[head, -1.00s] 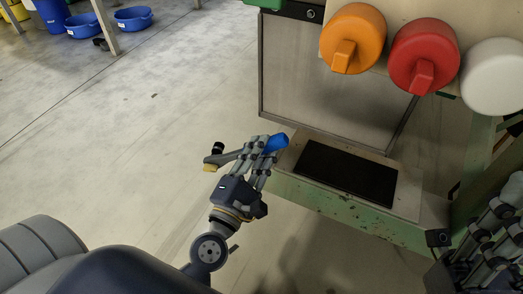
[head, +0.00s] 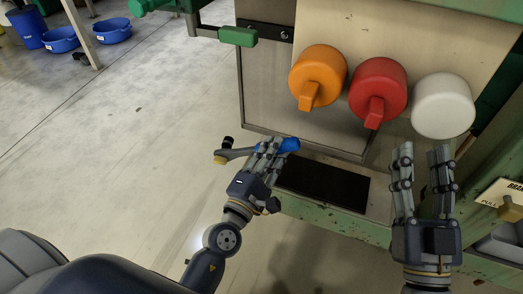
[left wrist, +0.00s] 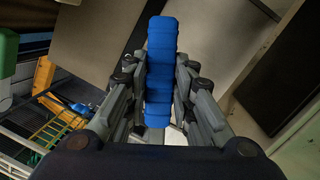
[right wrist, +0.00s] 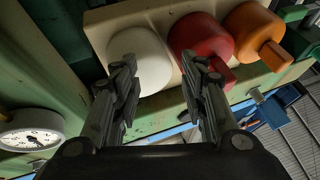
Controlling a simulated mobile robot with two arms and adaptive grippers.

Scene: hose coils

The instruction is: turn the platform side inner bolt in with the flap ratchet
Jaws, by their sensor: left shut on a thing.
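My left gripper (head: 266,158) is shut on the ratchet (head: 289,145), which has a blue handle and a grey head with a black socket at its left end. The blue handle (left wrist: 160,75) runs between the fingers in the left wrist view. The ratchet is held in the air, left of the green platform (head: 335,219). My right gripper (head: 422,165) is open and empty, below the white round part, and its spread fingers (right wrist: 160,90) show in the right wrist view. I cannot make out the platform side inner bolt.
Orange (head: 317,75), red (head: 378,90) and white (head: 443,104) round parts sit on the panel above the platform. A dark mat (head: 320,184) lies on the platform. A green-handled lever (head: 238,37) juts out at the top. A gauge (right wrist: 30,130) is at the left of the right wrist view.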

